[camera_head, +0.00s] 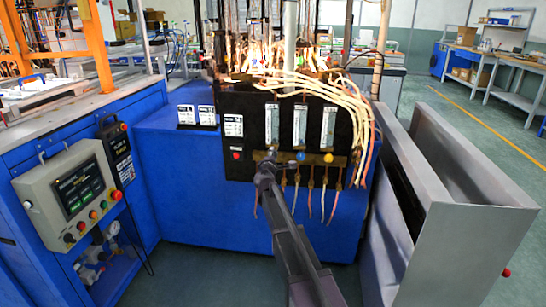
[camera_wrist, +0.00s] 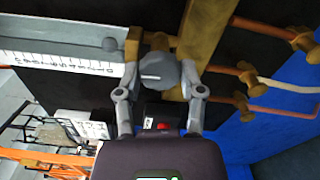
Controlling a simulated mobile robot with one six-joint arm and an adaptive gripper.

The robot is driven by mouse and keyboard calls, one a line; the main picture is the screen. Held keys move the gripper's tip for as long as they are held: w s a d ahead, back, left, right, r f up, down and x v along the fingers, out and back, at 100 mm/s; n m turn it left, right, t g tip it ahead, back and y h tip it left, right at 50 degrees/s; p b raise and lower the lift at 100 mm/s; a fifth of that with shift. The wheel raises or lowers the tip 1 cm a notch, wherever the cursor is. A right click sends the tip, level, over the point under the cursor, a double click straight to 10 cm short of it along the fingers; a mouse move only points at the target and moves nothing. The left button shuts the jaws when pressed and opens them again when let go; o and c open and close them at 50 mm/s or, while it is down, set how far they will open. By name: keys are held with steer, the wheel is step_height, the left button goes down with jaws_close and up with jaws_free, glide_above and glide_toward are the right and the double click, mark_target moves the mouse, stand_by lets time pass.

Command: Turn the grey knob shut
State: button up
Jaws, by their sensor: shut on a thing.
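The grey knob (camera_wrist: 158,72) shows in the middle of the wrist view, with a pale line across its face. It sits on a brass fitting below a flow meter tube (camera_head: 272,124). My gripper (camera_wrist: 159,70) has one finger on each side of the knob and is shut on it. In the head view my gripper (camera_head: 267,166) is at the left end of the brass valve row and mostly hides the grey knob. The blue knob (camera_head: 300,156) and the yellow knob (camera_head: 328,158) are to its right, apart from the gripper.
A red button (camera_head: 236,155) is on the black panel left of my gripper. Copper tubes and pale hoses (camera_head: 335,95) hang at the right. Flames (camera_head: 262,55) burn above the panel. A grey metal bin (camera_head: 480,240) stands at the right, a control box (camera_head: 70,195) at the left.

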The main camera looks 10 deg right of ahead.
steer(key=shift+w, duration=0.1)
steer(key=o, duration=1.1)
steer(key=shift+v, duration=6.1)
steer(key=shift+d, duration=0.1)
